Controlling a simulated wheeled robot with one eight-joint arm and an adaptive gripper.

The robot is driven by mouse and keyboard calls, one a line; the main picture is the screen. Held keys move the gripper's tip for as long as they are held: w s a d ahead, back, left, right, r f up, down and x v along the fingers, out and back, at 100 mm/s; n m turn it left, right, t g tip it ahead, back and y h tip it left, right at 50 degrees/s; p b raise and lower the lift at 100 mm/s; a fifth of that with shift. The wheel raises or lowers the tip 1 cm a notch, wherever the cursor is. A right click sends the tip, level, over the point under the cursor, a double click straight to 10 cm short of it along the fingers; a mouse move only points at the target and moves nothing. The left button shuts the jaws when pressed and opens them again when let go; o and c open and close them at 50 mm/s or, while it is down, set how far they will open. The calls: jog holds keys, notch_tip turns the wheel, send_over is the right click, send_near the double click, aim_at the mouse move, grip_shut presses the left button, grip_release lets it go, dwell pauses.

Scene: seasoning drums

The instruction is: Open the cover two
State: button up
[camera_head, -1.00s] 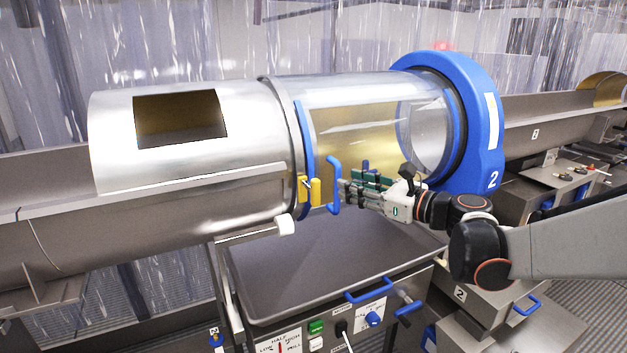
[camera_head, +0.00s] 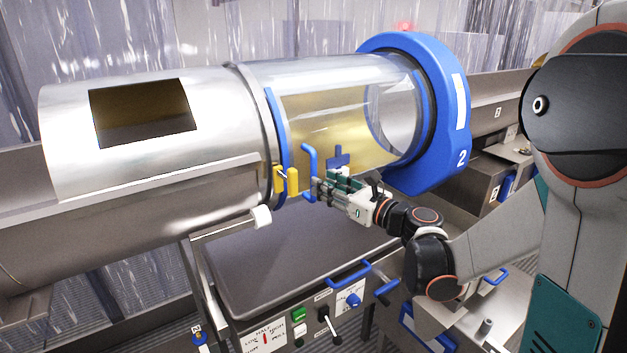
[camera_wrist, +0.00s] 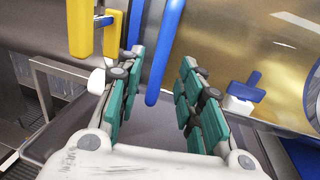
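The cover of drum two is a clear curved panel (camera_head: 345,85) between the steel drum (camera_head: 150,150) and the blue end ring marked 2 (camera_head: 440,115). Its upright blue handle (camera_head: 309,160) is at the cover's lower left, beside a yellow latch (camera_head: 292,181). My gripper (camera_head: 316,188) is at the handle's lower part, coming from the right. In the wrist view my gripper (camera_wrist: 160,75) has its green-padded fingers spread. The blue handle (camera_wrist: 166,45) shows between and beyond the fingertips, with gaps on both sides. The yellow latch (camera_wrist: 80,25) is left of the fingers.
A grey tray (camera_head: 290,260) lies below the drum. Under it is a control panel with a green button (camera_head: 299,313), a blue knob (camera_head: 353,300) and a blue bar handle (camera_head: 340,277). A smaller blue handle with a white base (camera_wrist: 243,95) is right of the fingers.

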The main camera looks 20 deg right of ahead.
aim_at(314, 198)
jog(key=shift+x, duration=2.65)
grip_shut()
